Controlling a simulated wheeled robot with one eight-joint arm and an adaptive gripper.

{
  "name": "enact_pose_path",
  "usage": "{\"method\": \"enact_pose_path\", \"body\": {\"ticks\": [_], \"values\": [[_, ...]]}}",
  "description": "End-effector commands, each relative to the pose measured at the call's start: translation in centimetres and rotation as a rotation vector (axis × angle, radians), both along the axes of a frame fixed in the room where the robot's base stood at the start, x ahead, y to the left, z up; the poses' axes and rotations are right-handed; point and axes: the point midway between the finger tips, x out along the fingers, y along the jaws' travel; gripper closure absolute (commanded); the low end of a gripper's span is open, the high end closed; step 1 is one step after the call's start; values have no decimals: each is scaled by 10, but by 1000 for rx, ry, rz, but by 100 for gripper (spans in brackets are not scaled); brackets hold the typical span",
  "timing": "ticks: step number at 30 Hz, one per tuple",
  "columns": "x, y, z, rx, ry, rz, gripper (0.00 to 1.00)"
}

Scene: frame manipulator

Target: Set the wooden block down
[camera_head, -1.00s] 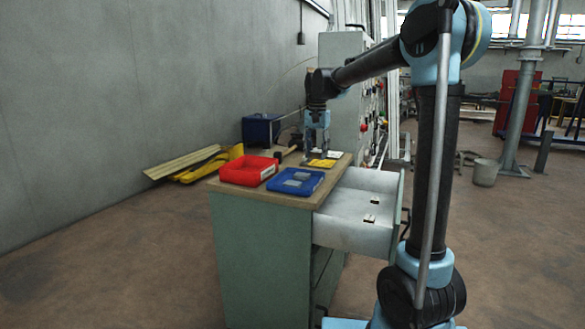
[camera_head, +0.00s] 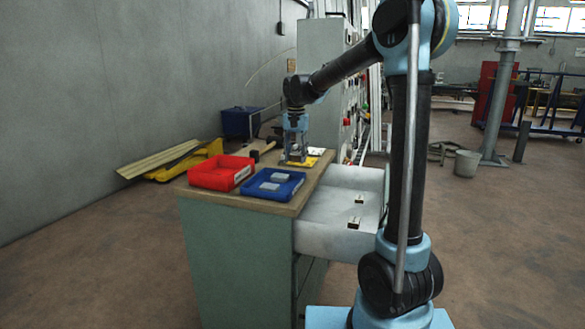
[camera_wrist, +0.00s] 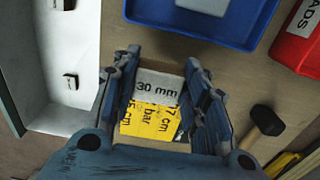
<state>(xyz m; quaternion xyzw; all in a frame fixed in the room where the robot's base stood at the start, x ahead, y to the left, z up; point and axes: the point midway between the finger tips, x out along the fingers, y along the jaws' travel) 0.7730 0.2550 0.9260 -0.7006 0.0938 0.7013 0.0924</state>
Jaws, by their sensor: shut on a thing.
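My gripper (camera_head: 296,155) points down low over the workbench top (camera_head: 268,206), at the yellow label card. In the wrist view, its two fingers (camera_wrist: 160,72) stand apart with a wood-coloured patch between the tips, taken as the wooden block (camera_wrist: 160,61).
A hammer (camera_wrist: 265,121) lies close by. An open drawer (camera_head: 325,209) holding two small pieces juts out on the right.

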Motion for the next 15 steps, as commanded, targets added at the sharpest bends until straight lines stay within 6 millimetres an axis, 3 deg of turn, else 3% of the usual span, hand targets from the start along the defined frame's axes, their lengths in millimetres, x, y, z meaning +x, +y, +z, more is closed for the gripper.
{"method": "enact_pose_path", "body": {"ticks": [7, 15], "values": [[0, 2, -16, 0, 0, 2, 82], [-1, 2, -48, 0, 0, 3, 82]]}}
